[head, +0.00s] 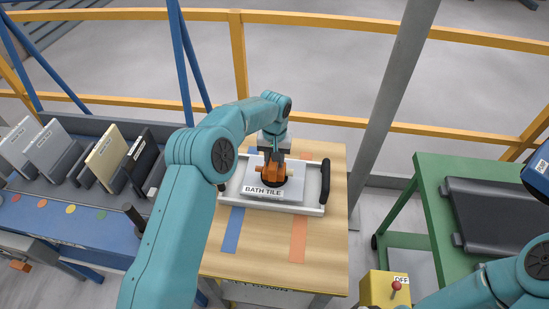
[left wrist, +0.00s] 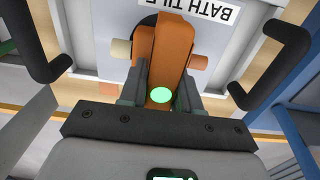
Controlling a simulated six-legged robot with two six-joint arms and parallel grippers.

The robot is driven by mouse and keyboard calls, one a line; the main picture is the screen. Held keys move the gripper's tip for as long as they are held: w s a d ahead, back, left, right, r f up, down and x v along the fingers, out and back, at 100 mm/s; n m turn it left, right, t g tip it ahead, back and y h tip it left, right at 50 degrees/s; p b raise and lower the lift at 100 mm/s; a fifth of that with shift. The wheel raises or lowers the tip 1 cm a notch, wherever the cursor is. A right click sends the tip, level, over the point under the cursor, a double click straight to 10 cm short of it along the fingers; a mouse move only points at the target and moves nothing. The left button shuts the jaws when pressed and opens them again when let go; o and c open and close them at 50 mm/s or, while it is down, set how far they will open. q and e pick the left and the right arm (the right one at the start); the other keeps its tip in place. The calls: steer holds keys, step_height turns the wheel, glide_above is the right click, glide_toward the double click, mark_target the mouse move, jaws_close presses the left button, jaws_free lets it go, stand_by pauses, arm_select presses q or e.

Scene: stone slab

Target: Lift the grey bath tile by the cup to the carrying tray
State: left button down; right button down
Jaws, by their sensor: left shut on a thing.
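The grey bath tile (head: 295,190), labelled BATH TILE, lies flat within the outline of the white carrying tray (head: 300,209). I cannot tell whether it rests on the tray or hangs just above it. The orange cup (head: 272,172) sits on top of the tile. My left gripper (head: 274,158) is shut on the cup's orange body from above. In the left wrist view the fingers flank the orange cup (left wrist: 160,60), which shows a green light. The tray's black handles show on both sides there. My right gripper is out of view.
The tray is on a wooden table (head: 225,262) with blue and orange strips. A rack of upright tiles (head: 105,160) stands left. A green bench (head: 435,185) with a dark slab (head: 490,220) stands right. A yellow switch box (head: 380,290) is at front; a grey post rises behind.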

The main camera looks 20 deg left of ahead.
arm_select(q)
steer(key=shift+f+b, duration=0.95)
steer(key=shift+f, duration=0.2)
steer(key=c, duration=0.7)
jaws_free()
steer(key=shift+f, duration=0.1)
